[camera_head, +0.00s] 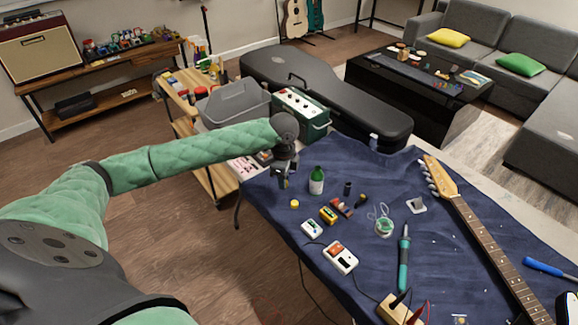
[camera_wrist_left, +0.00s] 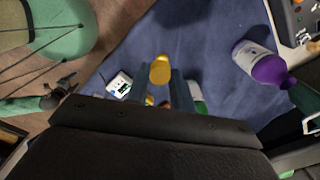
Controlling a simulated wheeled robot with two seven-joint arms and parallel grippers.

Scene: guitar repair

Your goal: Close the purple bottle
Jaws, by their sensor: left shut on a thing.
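The purple bottle (camera_wrist_left: 262,66), with a white label, shows at the upper right of the left wrist view. It is not visible in the head view, where my left gripper and arm cover part of the table's far left. A dark green piece lies by its neck end; I cannot tell whether it belongs to it. My left gripper (camera_head: 283,184) hangs over the table's left edge area, pointing down. In the wrist view its fingers (camera_wrist_left: 161,84) are shut on a small yellow cap (camera_wrist_left: 160,68), apart from the bottle. My right gripper is not in view.
A green bottle (camera_head: 317,181) stands just right of my left gripper. A small yellow piece (camera_head: 294,203), a white box (camera_head: 312,229) and a yellow box (camera_head: 329,215) lie in front. A guitar neck (camera_head: 482,228) lies to the right on the blue cloth (camera_head: 365,277).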

